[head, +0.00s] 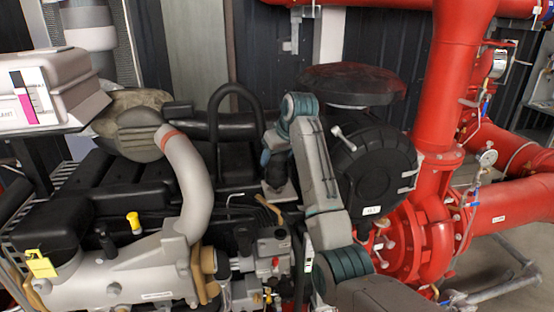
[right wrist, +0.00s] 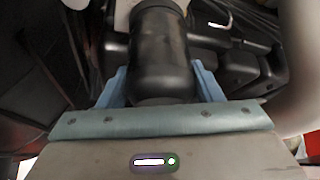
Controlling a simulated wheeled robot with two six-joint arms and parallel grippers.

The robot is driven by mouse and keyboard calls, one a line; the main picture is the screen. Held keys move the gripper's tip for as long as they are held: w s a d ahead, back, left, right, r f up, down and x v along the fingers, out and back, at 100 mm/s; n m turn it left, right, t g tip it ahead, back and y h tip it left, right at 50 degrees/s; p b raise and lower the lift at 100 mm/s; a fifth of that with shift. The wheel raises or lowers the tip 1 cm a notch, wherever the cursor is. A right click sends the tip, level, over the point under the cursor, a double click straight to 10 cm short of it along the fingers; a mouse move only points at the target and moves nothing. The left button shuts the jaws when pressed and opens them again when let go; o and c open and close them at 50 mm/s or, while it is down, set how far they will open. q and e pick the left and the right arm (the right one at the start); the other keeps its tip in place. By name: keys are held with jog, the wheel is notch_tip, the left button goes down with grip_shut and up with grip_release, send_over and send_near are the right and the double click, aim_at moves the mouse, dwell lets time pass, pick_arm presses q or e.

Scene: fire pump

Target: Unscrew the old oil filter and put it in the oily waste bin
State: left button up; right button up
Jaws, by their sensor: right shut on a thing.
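The old oil filter (right wrist: 162,55) is a black cylinder with a rounded end. In the right wrist view it sits between the two blue fingers of my right gripper (right wrist: 163,82), which is shut on it. In the head view a dark form that looks like the filter (head: 278,174) shows beside my right wrist, over the engine's middle, partly hidden by the gripper. My left gripper and the oily waste bin are not in view.
The engine (head: 130,270) with its curved grey pipe (head: 188,170) lies left of and below my right arm. A black round air cleaner housing (head: 375,170) stands close to the arm's right. Red pump pipes (head: 440,80) fill the right side. A grey box (head: 50,90) is at upper left.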

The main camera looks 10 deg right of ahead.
jog(key=shift+r, duration=1.4)
